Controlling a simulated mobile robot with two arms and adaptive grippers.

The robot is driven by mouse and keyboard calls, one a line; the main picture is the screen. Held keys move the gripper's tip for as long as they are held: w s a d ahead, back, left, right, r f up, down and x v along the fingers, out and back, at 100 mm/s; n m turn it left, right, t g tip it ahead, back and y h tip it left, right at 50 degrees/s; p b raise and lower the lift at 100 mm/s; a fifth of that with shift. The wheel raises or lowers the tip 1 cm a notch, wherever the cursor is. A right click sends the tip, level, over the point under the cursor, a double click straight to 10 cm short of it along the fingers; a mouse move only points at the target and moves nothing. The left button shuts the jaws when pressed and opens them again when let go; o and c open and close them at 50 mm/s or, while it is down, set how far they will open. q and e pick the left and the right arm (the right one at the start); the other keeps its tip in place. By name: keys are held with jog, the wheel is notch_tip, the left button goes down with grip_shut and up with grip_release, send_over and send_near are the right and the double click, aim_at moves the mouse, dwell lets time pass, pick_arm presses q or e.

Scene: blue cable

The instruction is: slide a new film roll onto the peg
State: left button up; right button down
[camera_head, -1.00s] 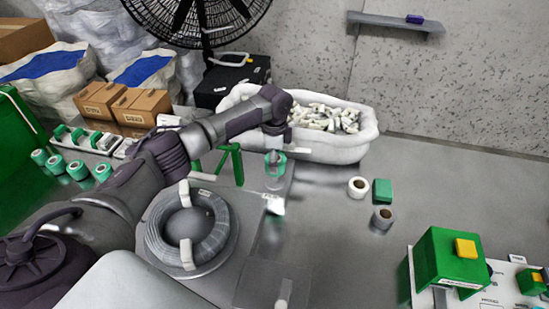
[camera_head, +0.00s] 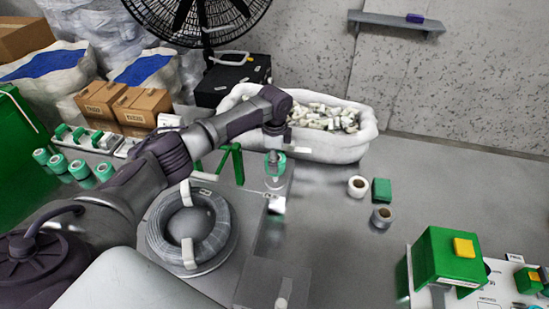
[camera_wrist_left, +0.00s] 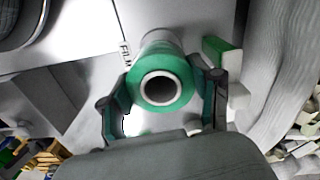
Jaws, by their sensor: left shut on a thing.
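My left gripper (camera_head: 275,164) points down over the grey machine plate. It is shut on a green film roll (camera_wrist_left: 162,84), with one finger on either side in the left wrist view. The roll's round hole faces the wrist camera, and a pale cylindrical part shows behind the green rim. The roll is at the plate's "FILM" label (camera_wrist_left: 125,52). The peg is hidden by the roll and gripper, so I cannot tell how far the roll is around it. Several other green rolls (camera_head: 57,163) stand at the far left. My right gripper is not in view.
A large grey cable coil (camera_head: 216,240) lies left of the gripper. A green post frame (camera_head: 237,164) stands close by. A white bin (camera_head: 352,147) of pale pieces is behind. A white roll (camera_head: 357,186), green block (camera_head: 381,191) and grey roll (camera_head: 382,217) stand to the right.

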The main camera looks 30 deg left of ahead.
pick_arm(q)
jog(key=shift+f+b, duration=0.4)
jog(key=shift+f, duration=0.85)
dwell(0.7)
jog(key=shift+f+b, duration=0.55)
jog(key=shift+f, duration=0.4)
dwell(0.4)
jog(key=o, duration=1.5)
notch_tip(320, 180, up, 7)
jog(key=p, duration=0.7)
jog(key=shift+r, duration=0.1)
